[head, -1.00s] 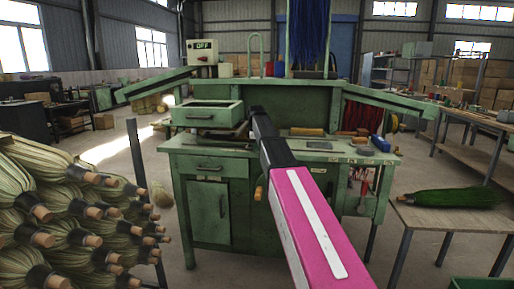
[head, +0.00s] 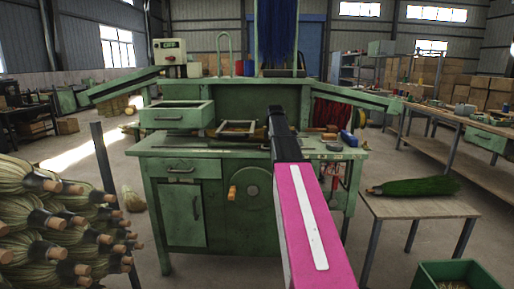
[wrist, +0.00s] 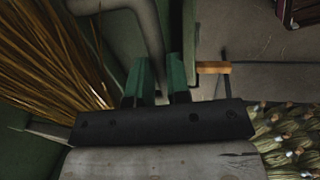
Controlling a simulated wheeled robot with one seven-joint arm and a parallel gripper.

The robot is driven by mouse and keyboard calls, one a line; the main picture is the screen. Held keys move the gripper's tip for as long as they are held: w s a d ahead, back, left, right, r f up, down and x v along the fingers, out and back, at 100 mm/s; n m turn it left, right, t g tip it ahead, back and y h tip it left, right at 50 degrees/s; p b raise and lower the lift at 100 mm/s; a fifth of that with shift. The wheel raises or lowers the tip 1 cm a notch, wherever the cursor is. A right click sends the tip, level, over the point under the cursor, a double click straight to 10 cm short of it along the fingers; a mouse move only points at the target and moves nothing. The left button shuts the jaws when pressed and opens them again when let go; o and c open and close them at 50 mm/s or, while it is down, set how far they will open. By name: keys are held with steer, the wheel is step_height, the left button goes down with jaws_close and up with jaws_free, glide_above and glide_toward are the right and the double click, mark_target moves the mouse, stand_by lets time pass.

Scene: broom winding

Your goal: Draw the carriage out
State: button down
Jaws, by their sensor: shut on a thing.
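The green winding bench (head: 185,167) stands ahead of me. A small metal frame (head: 222,132), possibly the carriage, lies on its top left of my arm; I cannot tell for sure. In the head view my arm points away from me over the bench and hides my gripper. In the wrist view my gripper (wrist: 156,82) shows two green fingers closed on a grey bent bar (wrist: 150,38), which runs up between them and curves left. The bar's far end is out of view, and whether it belongs to the carriage cannot be told.
An open green drawer box (head: 176,121) sits at the bench's left. A wheel (head: 262,187) with an orange knob (head: 232,193) is on its front. Brooms (head: 40,225) are piled at left. A side table (head: 415,207) bears a green broom (head: 415,187). Floor is free beside the bench.

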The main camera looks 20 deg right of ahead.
steer(key=s+d, duration=0.4)
steer(key=d, duration=0.8)
steer(key=shift+d, duration=0.35)
steer(key=shift+s+d, duration=0.1)
steer(key=shift+s, duration=0.05)
steer(key=c, duration=1.1)
jaws_free()
steer(key=shift+d, duration=0.1)
step_height(320, 180, up, 11)
steer(key=s, duration=0.2)
steer(key=shift+a+f, duration=0.2)
steer(key=shift+a, duration=0.2)
